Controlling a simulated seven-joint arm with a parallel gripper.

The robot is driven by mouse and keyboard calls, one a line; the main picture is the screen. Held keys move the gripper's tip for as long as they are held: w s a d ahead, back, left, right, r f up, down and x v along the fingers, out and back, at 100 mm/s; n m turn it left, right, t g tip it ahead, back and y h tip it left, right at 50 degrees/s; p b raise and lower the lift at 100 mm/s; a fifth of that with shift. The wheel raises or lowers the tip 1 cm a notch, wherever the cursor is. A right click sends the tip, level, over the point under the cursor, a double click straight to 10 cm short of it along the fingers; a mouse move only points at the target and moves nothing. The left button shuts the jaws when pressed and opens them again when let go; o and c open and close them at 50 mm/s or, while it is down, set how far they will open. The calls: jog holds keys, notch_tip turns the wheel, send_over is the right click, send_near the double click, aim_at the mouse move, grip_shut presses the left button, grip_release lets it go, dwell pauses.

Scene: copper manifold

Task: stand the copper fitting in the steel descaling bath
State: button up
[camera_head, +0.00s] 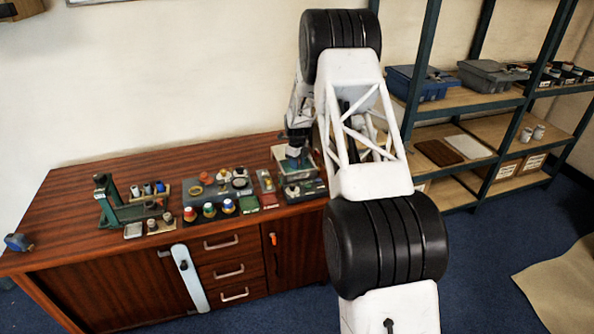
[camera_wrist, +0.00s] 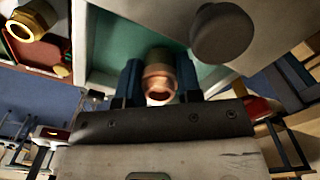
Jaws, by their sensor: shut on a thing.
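The copper fitting (camera_wrist: 159,78) is between the two blue fingers of my gripper (camera_wrist: 160,88) in the wrist view, its round open end facing the camera. My gripper is shut on it. Behind the fitting is a pale-walled basin with a green-teal inside, which looks like the steel descaling bath (camera_wrist: 101,45). The fitting shows against this inside; I cannot tell whether it touches the bottom. In the head view my gripper (camera_head: 296,152) is over the bath (camera_head: 280,158) at the bench's right end. The fitting cannot be made out there.
A dark grey rounded knob (camera_wrist: 222,34) stands close right of the fitting in the wrist view. A brass fitting (camera_wrist: 34,20) lies at upper left. Several small parts and a green stand (camera_head: 112,205) occupy the bench (camera_head: 75,215) left of my gripper. The bench's far left is mostly clear.

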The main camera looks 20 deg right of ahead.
jog(key=shift+f, duration=1.85)
jog(key=o, duration=0.6)
jog(key=shift+f, duration=0.15)
jog(key=shift+o, duration=0.2)
jog(key=shift+r, duration=6.2)
